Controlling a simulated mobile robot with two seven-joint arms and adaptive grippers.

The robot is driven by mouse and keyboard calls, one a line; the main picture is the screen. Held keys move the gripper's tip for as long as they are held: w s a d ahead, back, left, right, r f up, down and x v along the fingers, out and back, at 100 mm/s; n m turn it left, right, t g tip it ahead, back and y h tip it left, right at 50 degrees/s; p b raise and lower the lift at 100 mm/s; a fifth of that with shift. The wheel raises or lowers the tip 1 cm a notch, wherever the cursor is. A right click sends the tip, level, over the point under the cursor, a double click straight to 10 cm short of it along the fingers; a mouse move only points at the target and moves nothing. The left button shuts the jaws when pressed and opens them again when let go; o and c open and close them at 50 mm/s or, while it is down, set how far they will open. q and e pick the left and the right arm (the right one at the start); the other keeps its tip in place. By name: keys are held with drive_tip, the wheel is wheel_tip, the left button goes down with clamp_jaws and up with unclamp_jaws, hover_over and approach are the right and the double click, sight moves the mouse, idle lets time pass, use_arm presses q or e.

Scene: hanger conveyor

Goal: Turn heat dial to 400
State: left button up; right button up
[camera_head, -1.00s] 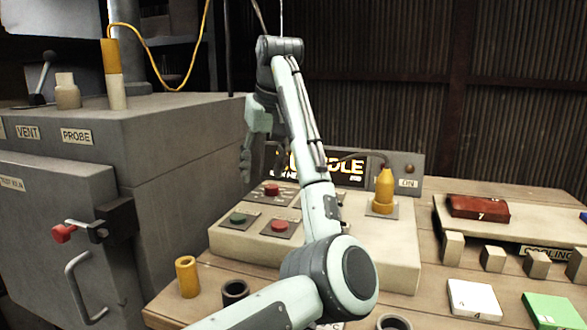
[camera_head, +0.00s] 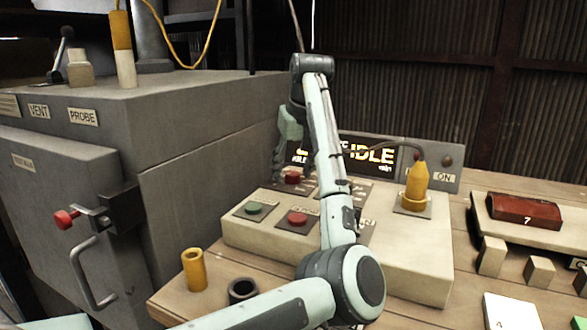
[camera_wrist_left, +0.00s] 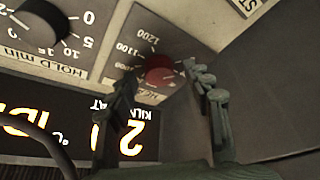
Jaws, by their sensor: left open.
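My left gripper (camera_head: 279,168) is open, pointing down at that knob. In the left wrist view its two fingers (camera_wrist_left: 160,82) stand either side of the knob, apart from each other. I cannot tell whether they touch it. The dial's pointer mark is not clear. My right gripper is not in view.
A display reading IDLE (camera_head: 371,157) stands behind the dial. A black HOLD dial (camera_wrist_left: 40,22) sits near it. Green (camera_head: 254,208) and red (camera_head: 297,218) buttons lie in front, a yellow plug (camera_head: 417,185) to the right. The grey kiln (camera_head: 190,140) stands close on the left.

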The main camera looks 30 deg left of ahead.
use_arm(q)
drive_tip(key=c, duration=1.1)
drive_tip(key=shift+c, duration=0.2)
drive_tip(key=m+t+h, duration=0.1)
drive_tip(key=m, duration=0.2)
drive_tip(key=shift+a+m, duration=0.15)
drive_tip(key=shift+m, duration=0.25)
drive_tip(key=m+h, duration=0.1)
drive_tip(key=m, duration=0.2)
drive_tip(key=shift+m+t+h, duration=0.3)
drive_tip(key=m+h, duration=0.1)
drive_tip(key=m, duration=0.2)
drive_tip(key=shift+a+m, duration=0.1)
drive_tip(key=shift+m, duration=0.3)
drive_tip(key=shift+a+m+h, duration=0.1)
drive_tip(key=shift+m+h, duration=0.8)
drive_tip(key=shift+m, duration=0.9)
